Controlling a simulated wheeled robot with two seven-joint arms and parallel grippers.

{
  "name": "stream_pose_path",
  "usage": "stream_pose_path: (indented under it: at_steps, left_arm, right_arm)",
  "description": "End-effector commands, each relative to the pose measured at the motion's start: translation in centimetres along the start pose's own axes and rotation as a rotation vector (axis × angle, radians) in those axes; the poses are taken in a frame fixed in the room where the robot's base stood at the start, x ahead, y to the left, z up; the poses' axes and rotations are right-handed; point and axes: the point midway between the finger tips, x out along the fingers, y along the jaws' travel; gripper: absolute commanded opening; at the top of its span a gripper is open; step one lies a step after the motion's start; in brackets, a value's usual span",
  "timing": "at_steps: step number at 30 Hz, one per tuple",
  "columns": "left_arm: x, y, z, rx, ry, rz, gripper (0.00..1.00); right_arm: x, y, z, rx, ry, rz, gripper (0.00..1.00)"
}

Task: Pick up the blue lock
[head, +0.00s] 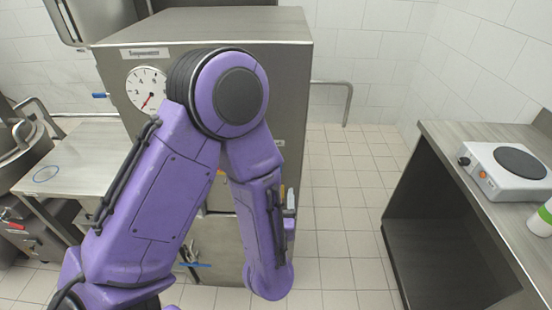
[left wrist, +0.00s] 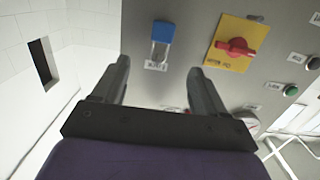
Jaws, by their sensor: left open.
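The blue lock (left wrist: 163,34) shows in the left wrist view, on a grey metal panel with its blue body at the top and a pale metal shackle below. A small white label sits under it. My left gripper (left wrist: 159,66) is open and empty, its two dark fingers pointing toward the panel. The lock appears beyond the fingertips and between their lines, apart from them. In the head view my purple left arm covers much of the machine, and I cannot make out the lock there. My right gripper is not in view.
A red rotary switch (left wrist: 235,47) on a yellow plate is right of the lock. Beyond it are a black button (left wrist: 319,62) and a green button (left wrist: 291,90). The steel machine (head: 285,60) stands behind my arm. A counter with a hot plate (head: 505,170) is at right; tiled floor (head: 335,200) lies between.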

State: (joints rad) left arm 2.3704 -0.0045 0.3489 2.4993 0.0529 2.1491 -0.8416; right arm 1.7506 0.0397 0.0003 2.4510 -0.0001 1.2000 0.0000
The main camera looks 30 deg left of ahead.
Motion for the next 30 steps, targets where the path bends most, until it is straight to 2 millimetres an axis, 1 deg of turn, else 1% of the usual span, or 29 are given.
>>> stream_pose_path:
  at_steps: [1, 6, 7, 8, 14, 18, 21, 24, 28, 29, 30]
  left_arm:
    - [0.4, 0.0, -0.5, -0.006, 0.026, -0.012, 0.72]
    - [2.8, -0.2, -0.1, -0.009, 0.034, -0.019, 0.72]
    - [3.4, -0.2, -1.0, -0.006, 0.03, -0.02, 0.72]
    - [3.9, -0.3, -1.2, -0.005, 0.029, -0.02, 0.72]
    - [6.2, -0.5, -1.0, -0.001, 0.026, -0.02, 0.72]
    - [8.8, -0.8, -0.5, -0.002, 0.027, -0.021, 0.72]
    - [10.1, -0.8, -0.4, -0.002, 0.027, -0.018, 0.72]
    - [10.4, -0.8, -0.2, -0.001, 0.028, -0.017, 0.72]
    - [10.4, -0.8, -0.2, -0.001, 0.028, -0.016, 0.72]
    - [10.4, -0.8, -0.2, -0.001, 0.028, -0.016, 0.69]
    - [10.4, -0.8, -0.2, -0.001, 0.028, -0.016, 0.56]
  right_arm:
    - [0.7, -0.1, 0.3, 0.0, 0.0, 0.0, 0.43]
    - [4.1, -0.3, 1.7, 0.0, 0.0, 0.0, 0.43]
    - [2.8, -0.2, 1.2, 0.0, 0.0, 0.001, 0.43]
    - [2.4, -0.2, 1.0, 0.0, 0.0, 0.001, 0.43]
    - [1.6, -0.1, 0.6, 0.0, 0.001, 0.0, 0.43]
    - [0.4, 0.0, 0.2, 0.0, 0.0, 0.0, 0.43]
    - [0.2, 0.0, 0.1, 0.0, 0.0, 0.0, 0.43]
    - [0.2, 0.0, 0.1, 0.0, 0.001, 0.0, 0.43]
    - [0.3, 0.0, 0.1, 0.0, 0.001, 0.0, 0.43]
    - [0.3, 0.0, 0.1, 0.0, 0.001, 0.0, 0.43]
    - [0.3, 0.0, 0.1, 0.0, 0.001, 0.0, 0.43]
